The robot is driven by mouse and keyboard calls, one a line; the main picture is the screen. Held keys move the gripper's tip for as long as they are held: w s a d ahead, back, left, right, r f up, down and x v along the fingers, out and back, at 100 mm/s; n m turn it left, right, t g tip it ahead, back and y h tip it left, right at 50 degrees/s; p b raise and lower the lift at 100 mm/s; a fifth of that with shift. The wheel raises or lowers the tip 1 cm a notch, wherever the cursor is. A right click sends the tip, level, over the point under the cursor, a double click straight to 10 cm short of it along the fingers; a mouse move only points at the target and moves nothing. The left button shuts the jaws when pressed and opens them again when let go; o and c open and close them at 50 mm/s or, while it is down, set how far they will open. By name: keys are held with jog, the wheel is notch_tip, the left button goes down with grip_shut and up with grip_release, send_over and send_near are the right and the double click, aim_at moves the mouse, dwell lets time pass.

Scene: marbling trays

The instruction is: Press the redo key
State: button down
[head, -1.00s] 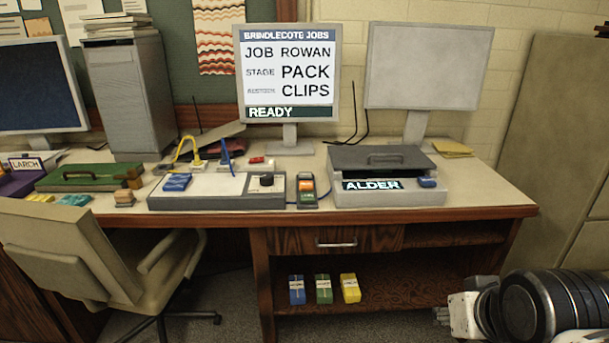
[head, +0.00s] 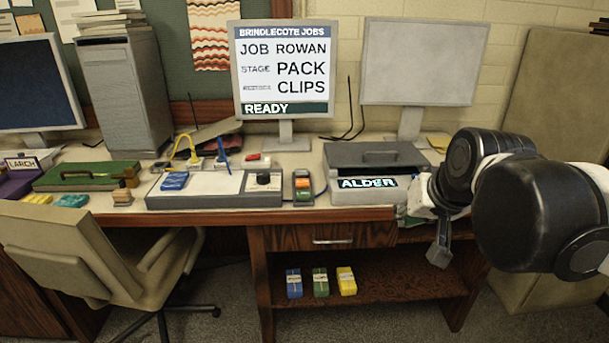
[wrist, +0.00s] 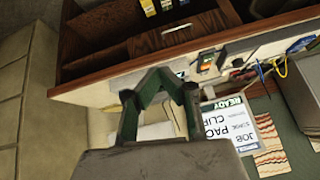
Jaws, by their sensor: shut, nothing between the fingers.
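A small dark keypad (head: 302,187) with an orange key and a green key lies on the desk, between the grey console and the ALDER box. Its key labels are too small to read, so I cannot tell which key is redo. It also shows beyond my fingers in the wrist view (wrist: 208,62). My gripper (head: 439,254) is shut and empty. It hangs in front of the desk's right part, right of the keypad and apart from it. Its fingertips meet in the wrist view (wrist: 157,78).
The ALDER box (head: 375,190) stands right of the keypad, its right end hidden behind my arm. The grey console (head: 212,190) with a black knob is left of it. A monitor (head: 283,75) reads READY. A chair (head: 90,245) stands front left.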

jog(key=w+a+r+y+p, duration=0.1)
jog(key=w+a+r+p, duration=0.15)
jog(key=w, duration=0.55)
jog(key=w+a+r+p, duration=0.1)
jog(key=w+a+r, duration=0.15)
jog(key=w, duration=0.45)
jog(key=y+p, duration=0.4)
jog(key=p, duration=0.3)
send_over(303, 182)
notch_tip(303, 182, down, 12)
jog(key=shift+w+m, duration=0.15)
jog(key=shift+m, duration=0.15)
jog(key=shift+f, duration=0.25)
notch_tip(303, 182, down, 7)
jog(key=b, duration=0.3)
jog(key=shift+f, duration=0.15)
jog(key=shift+f+b, duration=0.3)
jog(key=shift+f, duration=0.25)
jog(key=shift+f, duration=0.1)
